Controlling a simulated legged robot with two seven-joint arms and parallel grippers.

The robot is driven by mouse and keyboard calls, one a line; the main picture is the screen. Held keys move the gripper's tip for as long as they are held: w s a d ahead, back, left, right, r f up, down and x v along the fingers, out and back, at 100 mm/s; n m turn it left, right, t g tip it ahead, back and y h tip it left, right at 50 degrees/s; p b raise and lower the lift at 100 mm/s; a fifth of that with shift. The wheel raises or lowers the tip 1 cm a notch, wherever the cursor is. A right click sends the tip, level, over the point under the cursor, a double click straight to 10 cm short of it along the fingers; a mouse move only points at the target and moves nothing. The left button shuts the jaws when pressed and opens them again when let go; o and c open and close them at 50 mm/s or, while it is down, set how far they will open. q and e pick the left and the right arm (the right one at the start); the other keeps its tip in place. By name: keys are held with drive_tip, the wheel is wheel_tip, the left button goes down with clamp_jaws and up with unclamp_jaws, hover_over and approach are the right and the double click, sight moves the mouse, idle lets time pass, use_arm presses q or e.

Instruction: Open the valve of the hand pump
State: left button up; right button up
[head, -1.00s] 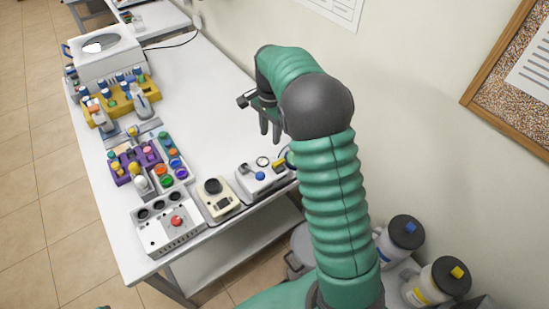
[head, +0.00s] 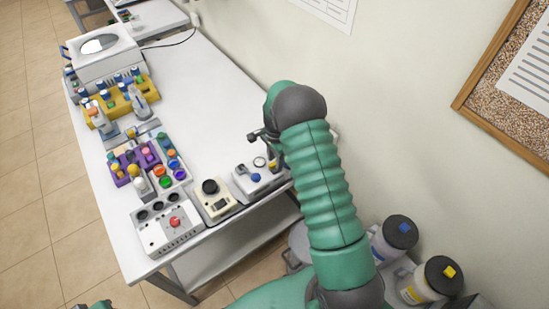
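A small white device (head: 247,181), which appears to be the hand pump, sits at the table's near right edge. It has a blue knob (head: 256,177) at its front and a round gauge-like dial (head: 259,162) at its back. A small yellow part shows beside the dial, partly hidden. My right gripper (head: 273,158) points down at the back right of this device, close to the yellow part. The arm and wrist hide part of the gripper. I cannot tell whether it touches the device or how far its fingers are apart.
A cream device with a black top (head: 215,199) and a white box with a red button (head: 170,226) stand to the left. Colourful vial racks (head: 150,168) lie behind them. The table's middle (head: 205,95) is clear. The wall is close on the right.

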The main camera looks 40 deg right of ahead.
drive_tip(key=shift+d+f, duration=0.25)
drive_tip(key=shift+d, duration=0.15)
drive_tip(key=shift+a+r, duration=0.15)
drive_tip(key=shift+a, duration=0.15)
drive_tip(key=shift+c, duration=1.2)
drive_tip(key=shift+a+r, duration=0.15)
drive_tip(key=shift+a, duration=0.35)
clamp_jaws()
use_arm(q)
drive_tip(key=shift+a, duration=0.25)
drive_tip(key=shift+s+d, duration=0.1)
drive_tip(key=shift+d, duration=0.1)
use_arm(e)
drive_tip(key=shift+d, duration=0.3)
